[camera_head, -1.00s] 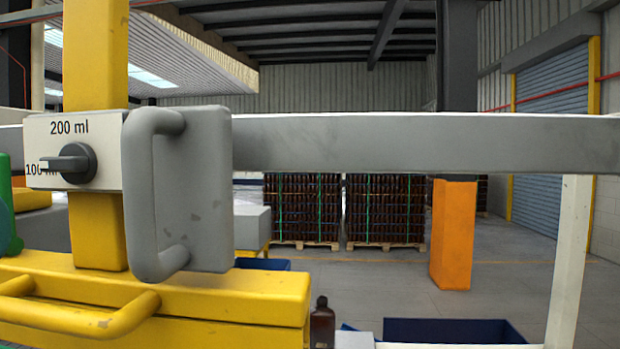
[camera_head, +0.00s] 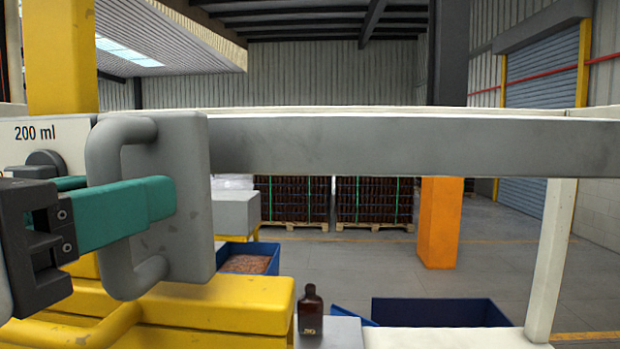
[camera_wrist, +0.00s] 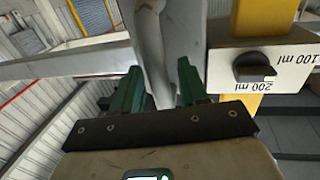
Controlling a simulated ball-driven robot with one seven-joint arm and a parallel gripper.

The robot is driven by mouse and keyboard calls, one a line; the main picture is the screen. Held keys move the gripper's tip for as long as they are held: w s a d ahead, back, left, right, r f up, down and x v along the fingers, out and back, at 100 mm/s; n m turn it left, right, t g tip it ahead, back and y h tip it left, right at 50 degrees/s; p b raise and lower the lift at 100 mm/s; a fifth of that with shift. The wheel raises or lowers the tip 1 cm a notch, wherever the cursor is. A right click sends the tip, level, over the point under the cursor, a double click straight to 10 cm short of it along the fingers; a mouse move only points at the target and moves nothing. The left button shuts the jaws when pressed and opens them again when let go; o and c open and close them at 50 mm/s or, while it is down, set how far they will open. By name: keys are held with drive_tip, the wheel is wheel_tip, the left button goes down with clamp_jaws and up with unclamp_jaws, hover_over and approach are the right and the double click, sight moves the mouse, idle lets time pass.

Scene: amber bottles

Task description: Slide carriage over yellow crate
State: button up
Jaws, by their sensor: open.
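The carriage (camera_head: 190,240) is a worn grey block with a tubular grey handle, and sits on a long grey rail (camera_head: 400,147) at the left of the head view. My gripper (camera_head: 125,195) has green fingers and is open, one finger crossing in front of the handle bar. In the wrist view the grey handle (camera_wrist: 152,50) shows between the two fingers (camera_wrist: 158,85); contact is not clear. A yellow box-like body (camera_head: 220,305) with a yellow handle lies below the carriage; I cannot tell whether it is the yellow crate.
An amber bottle (camera_head: 311,314) stands below the rail, right of the yellow body. Two blue bins (camera_head: 440,313) (camera_head: 272,262) are lower down. A white post (camera_head: 549,260) supports the rail at right. An orange pillar (camera_head: 439,222) and pallets of bottles stand behind.

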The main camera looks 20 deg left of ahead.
clamp_jaws()
idle(0.4)
